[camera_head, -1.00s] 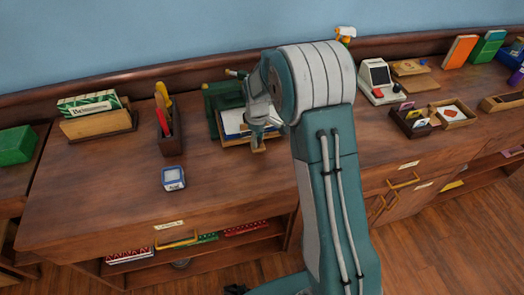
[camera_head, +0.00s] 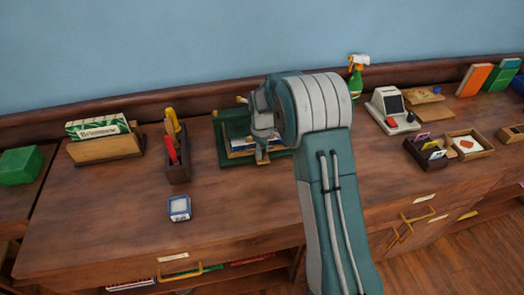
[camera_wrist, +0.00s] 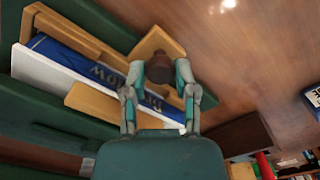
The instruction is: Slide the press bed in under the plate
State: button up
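The green press (camera_head: 226,150) stands on the desk left of my arm; its dark green body also fills the left of the wrist view (camera_wrist: 60,125). The press bed is a pale wooden tray (camera_wrist: 75,35) holding a blue book with white page edges (camera_wrist: 90,62). A wooden tab with a round brown knob (camera_wrist: 160,68) sticks out from its front. My gripper (camera_wrist: 160,72) has one finger on each side of the knob and appears closed on it. In the head view my gripper (camera_head: 262,150) hides part of the bed. The plate cannot be made out clearly.
A dark holder with red and yellow tools (camera_head: 177,165) stands left of the press. A small blue-and-white box (camera_head: 179,208) lies nearer the front edge. A spray bottle (camera_head: 356,75) and a card terminal (camera_head: 392,110) are to the right. Desk in front of the press is clear.

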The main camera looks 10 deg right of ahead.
jog(key=o, duration=0.3)
jog(key=shift+w, duration=0.3)
jog(key=shift+o, duration=0.2)
notch_tip(320, 180, up, 12)
jog(key=shift+f, duration=0.1)
